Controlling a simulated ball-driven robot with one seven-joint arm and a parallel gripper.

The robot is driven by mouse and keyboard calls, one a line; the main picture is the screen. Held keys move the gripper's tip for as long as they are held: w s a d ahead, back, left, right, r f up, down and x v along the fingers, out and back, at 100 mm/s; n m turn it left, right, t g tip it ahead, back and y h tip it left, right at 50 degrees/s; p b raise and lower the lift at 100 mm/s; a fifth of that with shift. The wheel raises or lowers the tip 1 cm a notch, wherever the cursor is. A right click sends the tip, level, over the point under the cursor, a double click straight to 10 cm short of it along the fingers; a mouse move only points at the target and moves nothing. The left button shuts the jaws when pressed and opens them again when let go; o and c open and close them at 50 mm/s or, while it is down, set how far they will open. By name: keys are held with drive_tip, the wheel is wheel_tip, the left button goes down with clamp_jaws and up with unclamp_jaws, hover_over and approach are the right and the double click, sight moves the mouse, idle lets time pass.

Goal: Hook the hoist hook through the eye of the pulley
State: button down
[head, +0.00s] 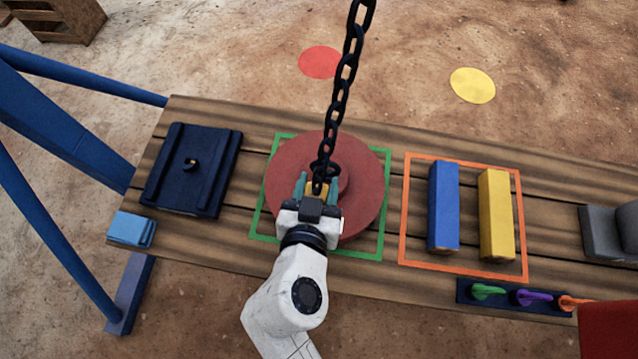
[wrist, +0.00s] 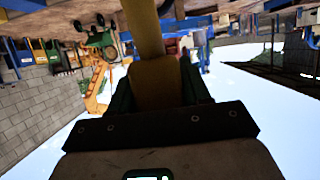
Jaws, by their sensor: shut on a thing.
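The pulley (head: 285,180) is a round dark red disc lying on the wooden table inside a green square outline. A black chain (head: 345,75) hangs down from above to my gripper (head: 318,185), which is over the middle of the pulley. My gripper is shut on a yellow piece at the chain's lower end, apparently the hoist hook; this yellow piece (wrist: 155,80) also shows between the fingers in the wrist view. The hook's tip and the pulley's eye are hidden behind my gripper and the chain, so I cannot tell whether they touch.
A dark plate (head: 190,170) and light blue block (head: 131,228) lie left. A blue bar (head: 443,205) and yellow bar (head: 495,212) lie in an orange outline (head: 403,210). A lever panel (head: 510,297) is at the front edge. A blue frame (head: 60,135) stands left.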

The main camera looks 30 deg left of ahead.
drive_tip(key=shift+r, duration=0.15)
drive_tip(key=shift+w+a+f+b, duration=0.1)
drive_tip(key=shift+w+a+b, duration=0.1)
drive_tip(key=shift+w, duration=0.5)
drive_tip(key=shift+w+a+f+b, duration=0.1)
drive_tip(key=shift+w+a, duration=0.1)
drive_tip(key=shift+w, duration=0.55)
drive_tip(key=shift+w+a+f+b, duration=0.1)
drive_tip(key=shift+w+a+b, duration=0.1)
drive_tip(key=shift+w, duration=0.5)
drive_tip(key=shift+w, duration=0.1)
drive_tip(key=shift+w+a+r, duration=0.1)
drive_tip(key=shift+w+a, duration=0.15)
drive_tip(key=shift+w, duration=0.55)
drive_tip(key=shift+w+a, duration=0.25)
drive_tip(key=shift+w, duration=0.5)
drive_tip(key=shift+w+r, duration=0.1)
drive_tip(key=shift+r, duration=0.05)
drive_tip(key=shift+w+a+r, duration=0.15)
drive_tip(key=shift+w+r, duration=0.2)
drive_tip(key=shift+w, duration=0.05)
drive_tip(key=shift+w+a+r+p, duration=0.15)
drive_tip(key=shift+w+r+p, duration=0.35)
drive_tip(key=shift+r, duration=0.2)
